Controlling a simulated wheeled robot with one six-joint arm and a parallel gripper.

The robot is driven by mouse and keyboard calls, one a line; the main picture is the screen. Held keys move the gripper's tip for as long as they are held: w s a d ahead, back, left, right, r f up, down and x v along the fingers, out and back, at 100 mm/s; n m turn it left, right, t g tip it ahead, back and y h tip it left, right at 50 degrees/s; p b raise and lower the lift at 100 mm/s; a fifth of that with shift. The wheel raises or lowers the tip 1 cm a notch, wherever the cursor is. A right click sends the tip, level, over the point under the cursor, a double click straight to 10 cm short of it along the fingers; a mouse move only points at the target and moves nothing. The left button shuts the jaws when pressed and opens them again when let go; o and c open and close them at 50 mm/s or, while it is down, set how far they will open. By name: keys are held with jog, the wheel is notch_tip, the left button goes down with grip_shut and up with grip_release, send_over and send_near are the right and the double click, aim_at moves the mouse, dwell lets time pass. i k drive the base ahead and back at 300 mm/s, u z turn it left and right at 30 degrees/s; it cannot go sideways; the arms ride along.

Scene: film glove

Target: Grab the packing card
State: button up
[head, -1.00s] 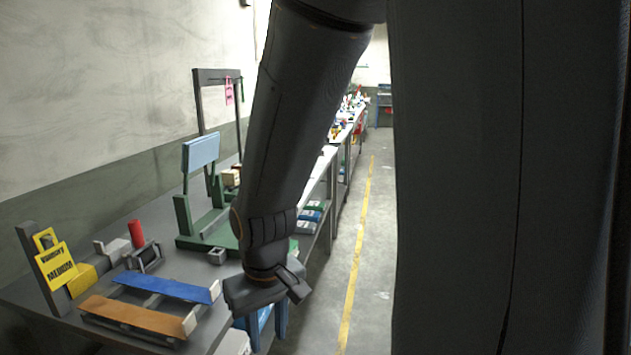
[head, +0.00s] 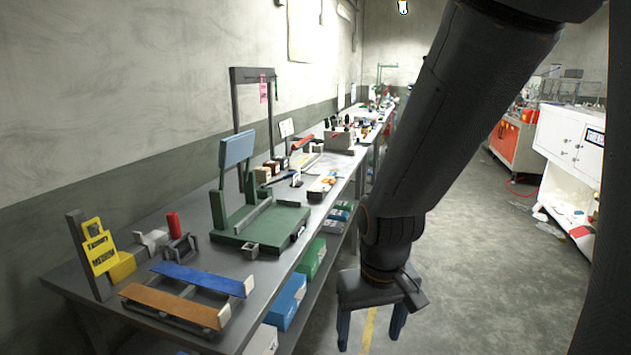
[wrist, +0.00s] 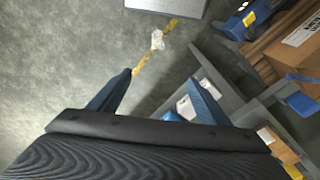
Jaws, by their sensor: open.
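No card is plainly marked as the packing card; two tags could be it. A yellow tag (head: 100,246) with a hole at its top and the word MEDIUM leans at a dark upright post at the bench's left end. A small pink tag (head: 264,88) hangs from the dark frame behind the green fixture. My gripper (head: 371,334) is open and empty, pointing down beside the bench over the floor aisle, to the right of both tags. In the wrist view its two blue fingers (wrist: 160,82) stand apart above the floor; neither tag shows there.
The grey bench (head: 66,283) holds a blue and orange strip rack (head: 180,292), a red cylinder (head: 174,224) and a green fixture (head: 262,226) with an upright blue panel. Blue and green boxes sit on the shelf below. The floor (head: 480,260) at right is open.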

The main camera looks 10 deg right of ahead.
aim_at(296, 183)
jog(key=z, duration=0.6)
jog(key=i, duration=1.05)
jog(key=z, duration=0.35)
jog(key=i, duration=1.05)
jog(key=u, duration=0.8)
jog(key=i, duration=0.55)
jog(key=u, duration=0.4)
